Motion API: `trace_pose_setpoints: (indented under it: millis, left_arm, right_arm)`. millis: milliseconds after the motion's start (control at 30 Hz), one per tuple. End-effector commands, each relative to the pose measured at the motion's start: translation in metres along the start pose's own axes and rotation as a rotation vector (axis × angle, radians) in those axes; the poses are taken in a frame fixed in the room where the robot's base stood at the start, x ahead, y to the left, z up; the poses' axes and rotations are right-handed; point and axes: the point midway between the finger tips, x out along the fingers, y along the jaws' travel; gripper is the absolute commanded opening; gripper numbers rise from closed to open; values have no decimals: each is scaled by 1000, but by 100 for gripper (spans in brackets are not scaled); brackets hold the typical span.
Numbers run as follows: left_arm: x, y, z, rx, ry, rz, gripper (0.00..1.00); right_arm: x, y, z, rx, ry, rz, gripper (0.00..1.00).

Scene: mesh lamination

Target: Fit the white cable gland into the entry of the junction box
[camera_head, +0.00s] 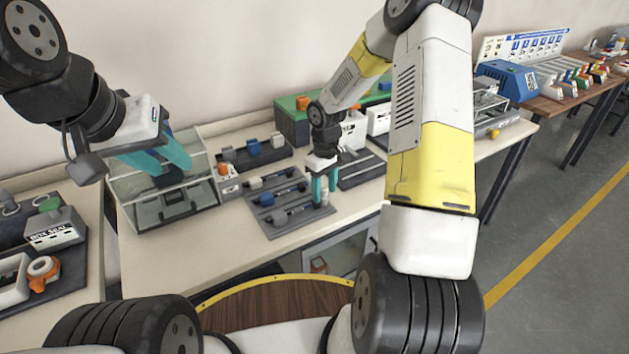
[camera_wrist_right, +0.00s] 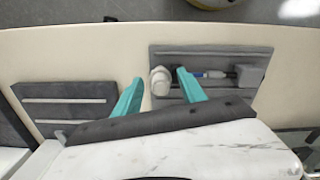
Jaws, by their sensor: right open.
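A small white cylindrical part (camera_wrist_right: 160,82), which looks like the cable gland, stands between the fingers of my right gripper (camera_wrist_right: 157,90) in the right wrist view. The fingers are apart, with gaps beside the part. In the head view the right gripper (camera_head: 324,188) points down at the right edge of the grey rack, the white part (camera_head: 325,196) between its fingers. My left gripper (camera_head: 168,160) is open and empty above a clear-walled case. A grey box labelled "BOX SEAL" (camera_head: 54,230) stands on the left table. I cannot tell which box is the junction box or see its entry.
The grey rack (camera_head: 262,218) holds several grey blocks and rods. A dark board behind it bears orange, blue and white parts (camera_head: 254,147). White boxes (camera_head: 378,119) and a slotted grey panel (camera_head: 360,170) lie right of the right gripper. The bench front (camera_head: 180,250) is bare.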

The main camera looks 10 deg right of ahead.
Motion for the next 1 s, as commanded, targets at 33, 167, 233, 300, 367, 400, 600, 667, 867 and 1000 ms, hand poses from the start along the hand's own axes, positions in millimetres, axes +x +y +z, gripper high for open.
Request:
trace_pose_setpoints:
  millis: [33, 167, 233, 300, 367, 400, 600, 667, 867, 1000]
  left_arm:
    - [0, 0, 0, 0, 0, 0, 36]
    - [0, 0, 0, 0, 0, 0, 36]
    - [0, 0, 0, 0, 0, 0, 36]
    - [0, 0, 0, 0, 0, 0, 36]
    - [0, 0, 0, 0, 0, 0, 36]
    - [0, 0, 0, 0, 0, 0, 36]
    - [0, 0, 0, 0, 0, 0, 36]
    - [0, 0, 0, 0, 0, 0, 36]
    - [0, 0, 0, 0, 0, 0, 36]
    - [0, 0, 0, 0, 0, 0, 36]
  right_arm:
    - [3, 0, 0, 0, 0, 0, 49]
    - [4, 0, 0, 0, 1, 0, 49]
    - [4, 0, 0, 0, 1, 0, 49]
    - [4, 0, 0, 0, 1, 0, 43]
    - [4, 0, 0, 0, 1, 0, 31]
    - [4, 0, 0, 0, 0, 0, 23]
    - [4, 0, 0, 0, 0, 0, 0]
    - [4, 0, 0, 0, 1, 1, 0]
    - [3, 0, 0, 0, 1, 1, 0]
    - [-4, 0, 0, 0, 2, 2, 0]
